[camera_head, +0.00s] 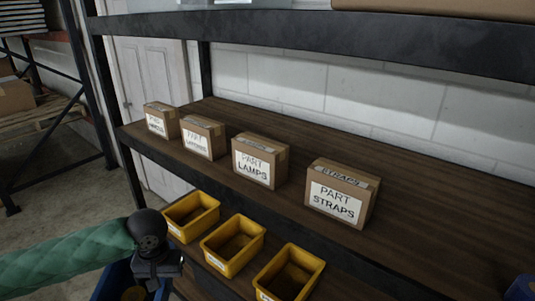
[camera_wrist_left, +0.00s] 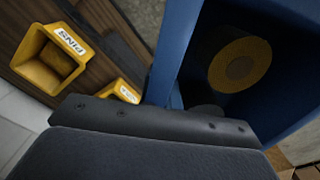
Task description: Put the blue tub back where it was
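The blue tub (camera_head: 112,281) is at the lower left of the head view, in front of the shelving and partly cut off by the bottom edge. In the left wrist view the tub (camera_wrist_left: 180,40) fills the upper right, with a round yellow-and-dark roll (camera_wrist_left: 240,64) inside. My left gripper (camera_head: 158,268) is at the tub's rim and appears shut on its wall; its fingertips are mostly hidden. My right gripper is not in view.
Yellow bins (camera_head: 233,246) stand in a row on the lower shelf; one (camera_wrist_left: 62,55) is labelled PINS. Labelled cardboard boxes (camera_head: 260,160) line the shelf above (camera_head: 415,225). A blue object (camera_head: 521,288) is cut off at the right edge. A black upright (camera_head: 103,85) stands at left.

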